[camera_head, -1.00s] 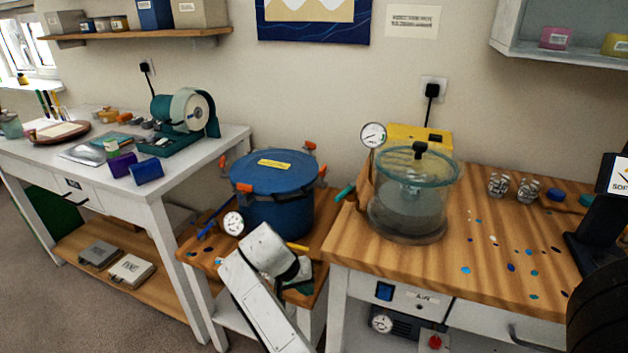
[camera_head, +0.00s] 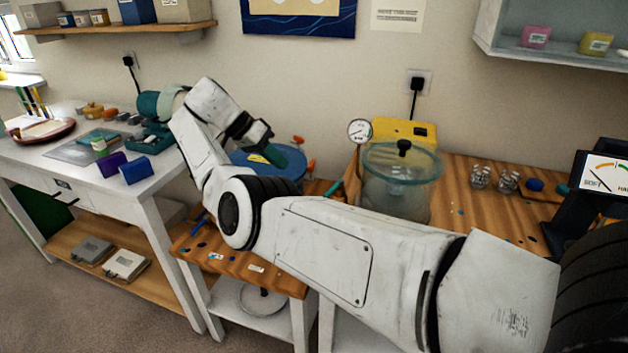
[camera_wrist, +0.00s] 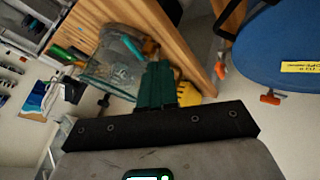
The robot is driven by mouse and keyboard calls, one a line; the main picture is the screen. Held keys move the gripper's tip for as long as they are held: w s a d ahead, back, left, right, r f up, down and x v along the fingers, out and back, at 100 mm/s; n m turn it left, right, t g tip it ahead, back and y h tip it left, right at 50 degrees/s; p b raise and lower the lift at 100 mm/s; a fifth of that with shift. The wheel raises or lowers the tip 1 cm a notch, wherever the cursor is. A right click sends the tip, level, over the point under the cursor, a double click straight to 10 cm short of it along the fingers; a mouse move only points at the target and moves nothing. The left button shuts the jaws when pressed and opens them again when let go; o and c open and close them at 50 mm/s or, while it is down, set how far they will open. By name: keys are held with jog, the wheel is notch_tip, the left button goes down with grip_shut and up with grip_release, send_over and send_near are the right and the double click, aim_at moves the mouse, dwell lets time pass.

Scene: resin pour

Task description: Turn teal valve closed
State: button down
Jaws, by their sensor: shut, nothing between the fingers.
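The teal valve (camera_head: 335,188) is a small teal lever at the left of the clear vacuum chamber (camera_head: 398,190), below a round gauge (camera_head: 359,131). My gripper (camera_head: 290,160) is above the blue pot (camera_head: 265,172), left of the valve and apart from it. Its teal fingers are together and empty. In the wrist view, the shut fingers (camera_wrist: 157,70) point toward the chamber (camera_wrist: 108,62). A teal lever (camera_wrist: 131,47), likely the valve, shows just beyond the fingertips. I cannot tell its exact angle.
The blue pot (camera_wrist: 280,45) with orange clamps stands close by in the wrist view. A yellow box (camera_head: 402,132) is behind the chamber. Small glass jars (camera_head: 494,180) and a dark-framed display (camera_head: 605,175) are to the right.

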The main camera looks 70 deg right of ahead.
aim_at(333, 189)
jog(key=s+d+f+p, duration=0.2)
jog(key=s+f+p, duration=0.2)
jog(key=s, duration=0.5)
jog(key=shift+s+d+f, duration=0.2)
jog(key=shift+d+f, duration=0.05)
jog(key=shift+f, duration=1.05)
